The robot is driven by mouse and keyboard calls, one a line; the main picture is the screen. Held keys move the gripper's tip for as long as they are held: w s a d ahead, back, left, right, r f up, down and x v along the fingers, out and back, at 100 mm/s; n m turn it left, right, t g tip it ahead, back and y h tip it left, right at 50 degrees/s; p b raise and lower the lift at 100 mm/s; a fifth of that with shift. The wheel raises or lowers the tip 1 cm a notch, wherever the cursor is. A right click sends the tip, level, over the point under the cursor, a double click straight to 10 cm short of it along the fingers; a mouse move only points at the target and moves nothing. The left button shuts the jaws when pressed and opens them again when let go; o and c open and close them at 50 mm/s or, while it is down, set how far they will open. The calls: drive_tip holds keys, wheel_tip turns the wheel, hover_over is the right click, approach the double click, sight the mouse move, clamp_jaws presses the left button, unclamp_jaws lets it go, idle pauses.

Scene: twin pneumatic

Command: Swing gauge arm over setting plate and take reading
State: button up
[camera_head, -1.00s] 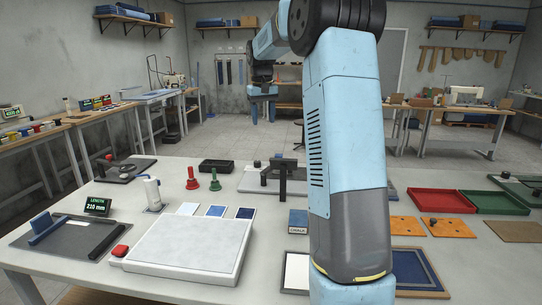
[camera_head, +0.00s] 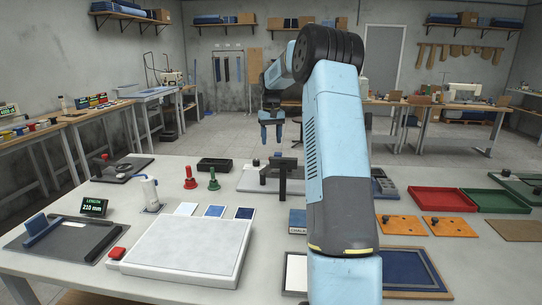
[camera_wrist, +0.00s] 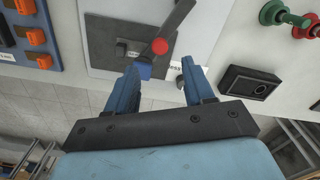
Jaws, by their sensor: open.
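The gauge stand is a dark bracket with a bar (camera_head: 283,168) on a light plate (camera_head: 252,182), at the middle back of the table in the camera_head view. I cannot tell whether this plate is the setting plate. My gripper (camera_head: 271,142) is open and empty, above and behind the stand. In the wrist view the blue fingers (camera_wrist: 166,72) stand apart, near the red end; contact is not visible.
A red tray (camera_head: 441,200) and orange boards (camera_head: 400,225) lie to the right. A LENGTH display (camera_head: 93,207) reads 210 mm.

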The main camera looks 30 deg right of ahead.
wheel_tip(320, 180, down, 7)
drive_tip(key=shift+f, duration=0.2)
drive_tip(key=shift+c, duration=0.3)
clamp_jaws()
idle(0.4)
